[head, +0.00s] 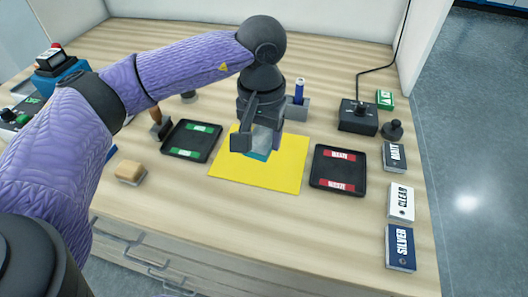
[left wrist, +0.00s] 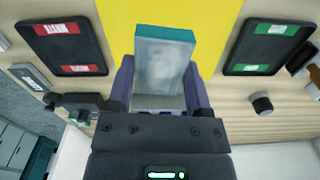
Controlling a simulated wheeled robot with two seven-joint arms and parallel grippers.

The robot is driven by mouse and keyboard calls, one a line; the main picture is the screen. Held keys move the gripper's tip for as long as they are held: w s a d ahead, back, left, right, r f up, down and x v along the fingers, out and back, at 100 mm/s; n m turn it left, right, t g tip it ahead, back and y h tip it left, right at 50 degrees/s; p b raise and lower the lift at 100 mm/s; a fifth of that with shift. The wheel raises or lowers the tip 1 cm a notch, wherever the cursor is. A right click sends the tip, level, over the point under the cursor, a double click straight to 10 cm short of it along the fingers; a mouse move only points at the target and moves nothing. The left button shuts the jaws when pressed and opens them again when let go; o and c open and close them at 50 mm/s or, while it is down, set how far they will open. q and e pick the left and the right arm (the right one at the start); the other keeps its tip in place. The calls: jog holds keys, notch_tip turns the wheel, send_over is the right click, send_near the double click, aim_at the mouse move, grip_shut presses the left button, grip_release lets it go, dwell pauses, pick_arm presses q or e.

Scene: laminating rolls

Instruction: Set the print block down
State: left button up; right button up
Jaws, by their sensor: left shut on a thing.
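The print block (head: 259,148) is a pale grey block with a teal edge. In the left wrist view the print block (left wrist: 165,62) stands between the two fingers, grey face toward the camera. My left gripper (head: 262,135) is shut on it, above the yellow mat (head: 275,180). The yellow mat also fills the top middle of the left wrist view (left wrist: 220,20). I cannot tell whether the block touches the mat. My right gripper is not in view.
A black tray with green labels (head: 176,141) lies left of the mat, one with red labels (head: 324,169) right. Labelled boxes, such as the silver one (head: 400,247), line the right edge. A tan sponge-like block (head: 130,173) lies at the left. A black control box (head: 357,117) stands behind.

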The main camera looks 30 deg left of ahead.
pick_arm(q)
jog(key=w+a+r+n, duration=0.1)
jog(key=w+a+r, duration=0.15)
jog(key=a, duration=0.35)
jog(key=shift+n, duration=0.3)
jog(key=f, duration=0.3)
jog(key=f+b, duration=0.1)
jog(key=f, duration=0.3)
jog(key=f+b, duration=0.1)
jog(key=f, duration=0.2)
jog(key=shift+w+a+f, duration=0.2)
jog(key=shift+w+a, duration=0.15)
jog(key=shift+a, duration=0.05)
jog(key=shift+f, duration=0.25)
jog(key=shift+r, duration=0.1)
jog(key=o, duration=1.3)
jog(key=shift+c, duration=0.2)
notch_tip(320, 180, up, 12)
jog(key=p, duration=0.3)
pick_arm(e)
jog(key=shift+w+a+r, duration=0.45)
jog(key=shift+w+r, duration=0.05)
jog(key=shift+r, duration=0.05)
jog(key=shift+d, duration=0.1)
